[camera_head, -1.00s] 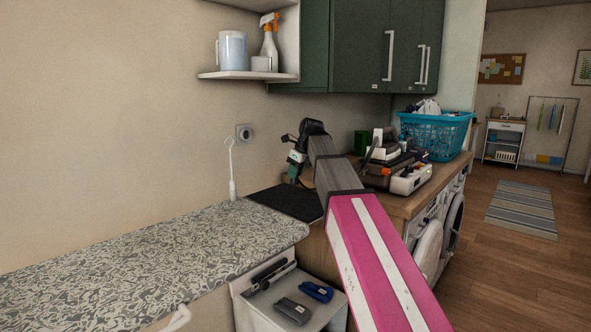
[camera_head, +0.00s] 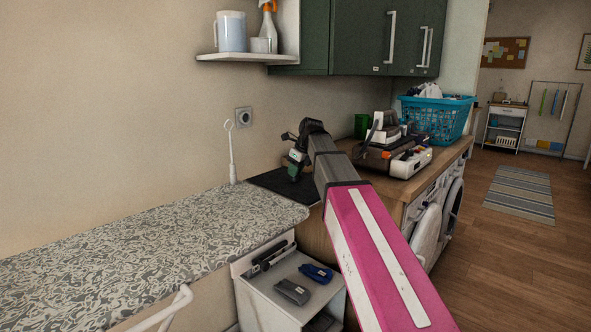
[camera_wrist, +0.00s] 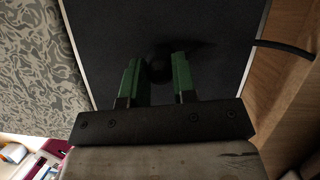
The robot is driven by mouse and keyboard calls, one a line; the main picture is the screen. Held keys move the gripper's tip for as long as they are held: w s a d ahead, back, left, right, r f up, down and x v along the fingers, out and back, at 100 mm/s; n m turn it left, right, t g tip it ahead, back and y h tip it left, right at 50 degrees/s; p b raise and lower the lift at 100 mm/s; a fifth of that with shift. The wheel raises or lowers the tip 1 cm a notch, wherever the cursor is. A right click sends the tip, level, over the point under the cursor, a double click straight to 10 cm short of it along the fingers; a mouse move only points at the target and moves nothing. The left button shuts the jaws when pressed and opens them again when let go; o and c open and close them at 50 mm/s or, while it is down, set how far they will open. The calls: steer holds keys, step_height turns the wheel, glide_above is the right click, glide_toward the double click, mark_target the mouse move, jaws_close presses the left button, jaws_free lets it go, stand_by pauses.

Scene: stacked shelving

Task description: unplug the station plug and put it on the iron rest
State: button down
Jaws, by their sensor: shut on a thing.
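My gripper (camera_head: 294,170) hangs low over the iron rest (camera_head: 268,181), a flat black mat at the far end of the patterned ironing surface. In the wrist view my gripper (camera_wrist: 156,62) has its two green fingers shut on a small rounded black thing, the station plug (camera_wrist: 158,71). The plug is dark against the rest (camera_wrist: 105,40), so I cannot tell whether it touches it. A black cord (camera_wrist: 285,50) runs off to the right there. The wall socket (camera_head: 243,117) is a square plate with a dark round middle, and nothing visible stands out from it.
A white upright cord holder (camera_head: 231,150) stands left of the rest. The steam station (camera_head: 398,160) and a blue laundry basket (camera_head: 437,117) are on the wooden counter at right. A shelf (camera_head: 248,57) hangs above; a white cart (camera_head: 290,283) stands below.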

steer(key=c, duration=0.8)
jaws_free()
steer(key=shift+r, duration=0.1)
